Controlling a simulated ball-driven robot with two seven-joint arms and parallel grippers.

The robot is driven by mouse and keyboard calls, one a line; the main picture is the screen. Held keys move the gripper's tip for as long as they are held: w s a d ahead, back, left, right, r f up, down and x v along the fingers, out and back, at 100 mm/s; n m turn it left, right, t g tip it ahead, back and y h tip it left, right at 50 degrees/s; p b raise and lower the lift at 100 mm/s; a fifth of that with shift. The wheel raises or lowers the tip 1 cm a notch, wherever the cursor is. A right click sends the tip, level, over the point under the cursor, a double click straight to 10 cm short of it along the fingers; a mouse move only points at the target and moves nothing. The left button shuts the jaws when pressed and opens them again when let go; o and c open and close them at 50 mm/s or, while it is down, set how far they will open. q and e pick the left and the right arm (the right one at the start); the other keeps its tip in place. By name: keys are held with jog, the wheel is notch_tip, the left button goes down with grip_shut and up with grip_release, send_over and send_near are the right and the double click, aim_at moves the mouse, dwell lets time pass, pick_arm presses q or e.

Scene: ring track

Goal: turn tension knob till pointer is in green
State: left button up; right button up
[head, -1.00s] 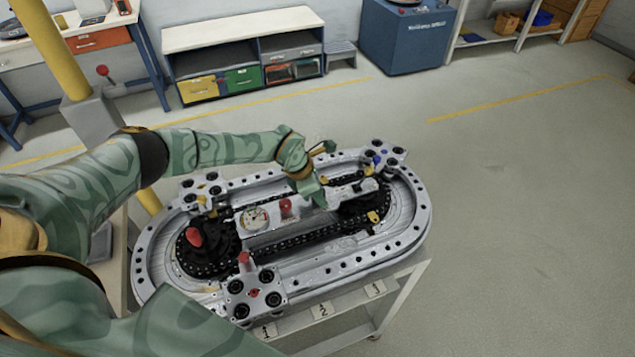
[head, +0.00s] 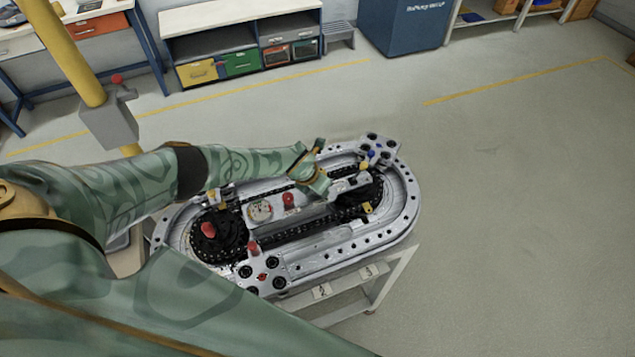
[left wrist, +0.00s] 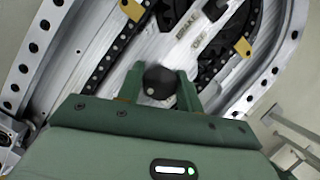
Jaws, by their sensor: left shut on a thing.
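The round dial gauge (head: 260,210) sits on the middle plate of the ring track (head: 405,215) in the head view. Its face is pale with some red and green, but its pointer is too small to read. My left gripper (head: 325,186) reaches over the track to the right of the gauge. In the left wrist view a dark round knob (left wrist: 160,84) with a light spot sits between the two fingers of my left gripper (left wrist: 159,88), which is shut on it. In the head view the hand hides the knob. My right gripper is not in view.
A red knob (head: 288,198) stands right of the gauge. Red-topped handles (head: 208,230) and corner blocks (head: 262,276) rise from the track. A black chain (head: 300,232) runs inside it. A grey post box (head: 110,120) stands behind my left arm. Floor to the right is clear.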

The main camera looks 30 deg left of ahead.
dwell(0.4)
pick_arm(q)
jog(key=o, duration=1)
jog(key=p+v, duration=0.4)
jog(key=v, duration=1.2)
jog(key=shift+r+p, duration=0.15)
jog(key=shift+p, duration=0.2)
jog(key=shift+s, duration=0.2)
